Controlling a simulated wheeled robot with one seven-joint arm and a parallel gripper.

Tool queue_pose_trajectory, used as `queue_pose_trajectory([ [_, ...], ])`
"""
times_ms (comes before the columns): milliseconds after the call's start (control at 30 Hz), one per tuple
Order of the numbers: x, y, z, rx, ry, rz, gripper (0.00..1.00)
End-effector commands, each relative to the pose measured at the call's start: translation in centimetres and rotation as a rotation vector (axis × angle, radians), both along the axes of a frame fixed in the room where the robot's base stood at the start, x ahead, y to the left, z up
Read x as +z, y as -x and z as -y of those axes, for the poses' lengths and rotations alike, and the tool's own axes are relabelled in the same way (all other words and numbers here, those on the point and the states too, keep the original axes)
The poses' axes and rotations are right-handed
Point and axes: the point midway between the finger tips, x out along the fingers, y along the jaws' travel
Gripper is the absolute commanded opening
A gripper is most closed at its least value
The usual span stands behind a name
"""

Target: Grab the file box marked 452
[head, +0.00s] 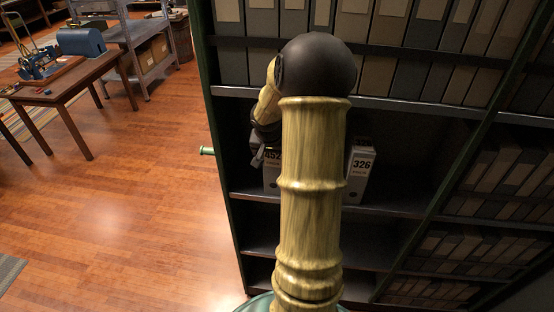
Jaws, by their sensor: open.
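The file box marked 452 (271,178) stands upright on a middle shelf of the dark shelving. Its pale label face shows just left of my arm, and my arm hides its right side. My gripper (258,158) is at the upper left of this box, close in front of it or touching; I cannot tell which. The gripper is open, though its fingers are small and partly hidden here.
A box marked 326 (361,172) stands right of my arm on the same shelf (400,197). The shelf is bare further right. File boxes (420,45) fill the shelf above. A green post (222,160) edges the left. A wooden table (70,85) stands at far left.

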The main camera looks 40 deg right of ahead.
Motion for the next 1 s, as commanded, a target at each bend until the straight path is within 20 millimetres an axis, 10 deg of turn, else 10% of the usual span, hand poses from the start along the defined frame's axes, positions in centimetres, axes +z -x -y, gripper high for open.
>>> queue_pose_trajectory([
  [167,0.02,-0.03,-0.05,0.001,0.0,0.0,0.82],
  [600,0.02,-0.06,-0.07,0.002,0.0,0.0,0.0],
  [1000,0.37,-0.23,-0.3,0.007,0.004,0.005,0.0],
])
